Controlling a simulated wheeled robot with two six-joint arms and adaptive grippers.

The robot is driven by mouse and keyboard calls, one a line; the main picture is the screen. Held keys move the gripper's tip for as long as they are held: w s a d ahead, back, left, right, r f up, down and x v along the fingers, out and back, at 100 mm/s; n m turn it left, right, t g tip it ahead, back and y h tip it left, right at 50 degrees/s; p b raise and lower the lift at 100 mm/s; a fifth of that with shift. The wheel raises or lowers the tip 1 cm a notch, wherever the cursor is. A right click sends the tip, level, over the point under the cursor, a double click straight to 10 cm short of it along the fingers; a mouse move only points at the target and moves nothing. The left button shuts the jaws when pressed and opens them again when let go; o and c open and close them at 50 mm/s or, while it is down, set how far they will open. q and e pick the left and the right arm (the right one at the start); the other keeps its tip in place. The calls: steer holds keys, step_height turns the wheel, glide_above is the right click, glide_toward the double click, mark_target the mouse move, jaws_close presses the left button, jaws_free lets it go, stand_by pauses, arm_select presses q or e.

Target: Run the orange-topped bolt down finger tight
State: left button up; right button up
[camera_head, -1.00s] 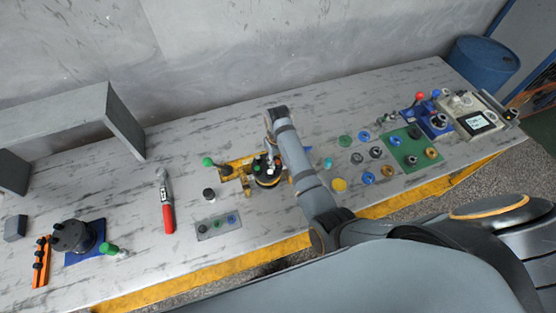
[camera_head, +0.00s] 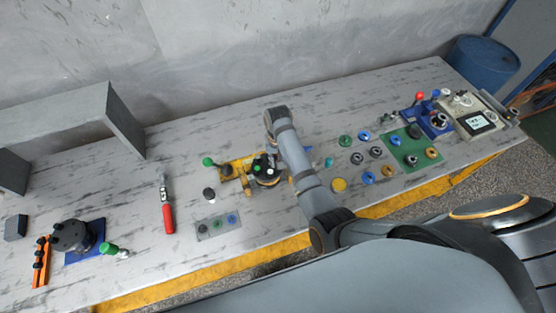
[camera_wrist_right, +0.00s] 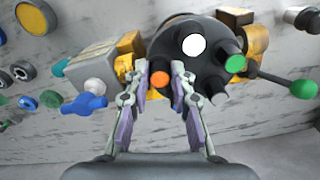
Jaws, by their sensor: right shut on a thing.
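The black round motor (camera_wrist_right: 192,62) sits in a yellow fixture (camera_wrist_right: 253,45) on the bench; it also shows in the head view (camera_head: 265,170). Its top carries bolts with a white top (camera_wrist_right: 194,45), a green top (camera_wrist_right: 235,64) and an orange top (camera_wrist_right: 160,79). My right gripper (camera_wrist_right: 160,72) has its two fingers on either side of the orange-topped bolt, shut on it at the motor's rim. In the head view my right forearm covers the fingers and the orange top. My left gripper is out of view.
A green-knobbed lever (camera_wrist_right: 303,89) sticks out beside the motor. A red-handled tool (camera_head: 168,212) and a grey tray of small parts (camera_head: 217,225) lie to the left. Loose rings and a green mat (camera_head: 411,160) are to the right. Bare bench lies behind the fixture.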

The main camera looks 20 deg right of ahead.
steer(key=m, duration=0.2)
steer(key=shift+m, duration=0.4)
steer(key=m, duration=0.3)
steer(key=shift+w, duration=0.1)
steer(key=o, duration=0.6)
steer(key=shift+o, duration=0.2)
steer(key=shift+r, duration=2.25)
